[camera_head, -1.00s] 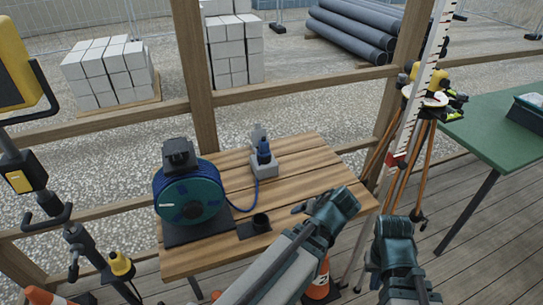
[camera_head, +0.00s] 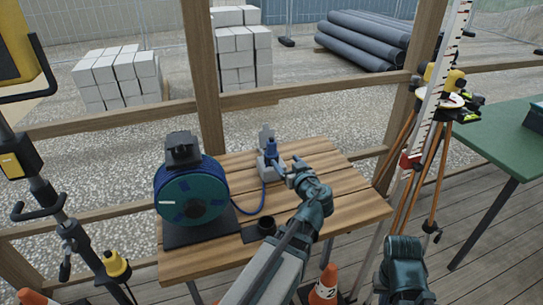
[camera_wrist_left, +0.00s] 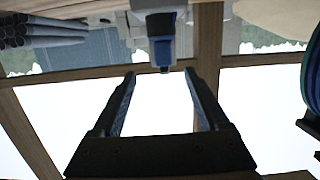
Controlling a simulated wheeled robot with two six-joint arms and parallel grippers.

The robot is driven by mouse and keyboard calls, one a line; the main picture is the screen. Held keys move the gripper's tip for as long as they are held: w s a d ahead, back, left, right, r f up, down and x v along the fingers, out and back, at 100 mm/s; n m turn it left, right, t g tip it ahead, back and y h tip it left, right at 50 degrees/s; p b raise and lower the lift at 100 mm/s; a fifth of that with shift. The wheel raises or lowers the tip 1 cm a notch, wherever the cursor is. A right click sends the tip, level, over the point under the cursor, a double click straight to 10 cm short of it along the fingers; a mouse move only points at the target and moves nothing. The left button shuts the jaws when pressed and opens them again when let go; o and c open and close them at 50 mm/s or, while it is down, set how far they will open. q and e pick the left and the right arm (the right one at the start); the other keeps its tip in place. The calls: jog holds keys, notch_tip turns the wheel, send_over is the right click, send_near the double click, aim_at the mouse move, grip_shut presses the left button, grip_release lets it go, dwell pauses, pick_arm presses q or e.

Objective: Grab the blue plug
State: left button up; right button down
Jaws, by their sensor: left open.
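The blue plug (camera_head: 271,149) stands upright in a grey socket block (camera_head: 262,168) at the back of the wooden table (camera_head: 345,205). A blue cable (camera_head: 262,200) runs from the plug towards a cable reel (camera_head: 190,200). My left gripper (camera_head: 287,172) is open and empty, just in front and to the right of the plug. In the left wrist view the plug (camera_wrist_left: 162,47) shows at the top, beyond and between the open fingertips (camera_wrist_left: 160,74), and apart from them. Of my right arm, only a link shows at the lower right; its gripper is not visible.
The reel stands on a dark base at the table's left. A wooden post (camera_head: 203,80) and rail rise behind. A tripod (camera_head: 433,150) and striped staff (camera_head: 425,110) stand to the right.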

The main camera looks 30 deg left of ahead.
aim_at(273, 148)
pick_arm(q)
jog(key=b+x, duration=0.1)
jog(key=x, duration=0.5)
jog(key=shift+w+a+f, duration=0.1)
jog(key=shift+w+f, duration=0.05)
jog(key=shift+w+a, duration=0.3)
jog(key=shift+a, duration=0.2)
jog(key=shift+w+a, duration=0.1)
jog(key=x, duration=0.5)
jog(key=shift+a+b, duration=0.25)
jog(key=shift+b, duration=0.1)
jog(key=shift+r, duration=0.2)
jog(key=shift+c, duration=0.3)
grip_shut()
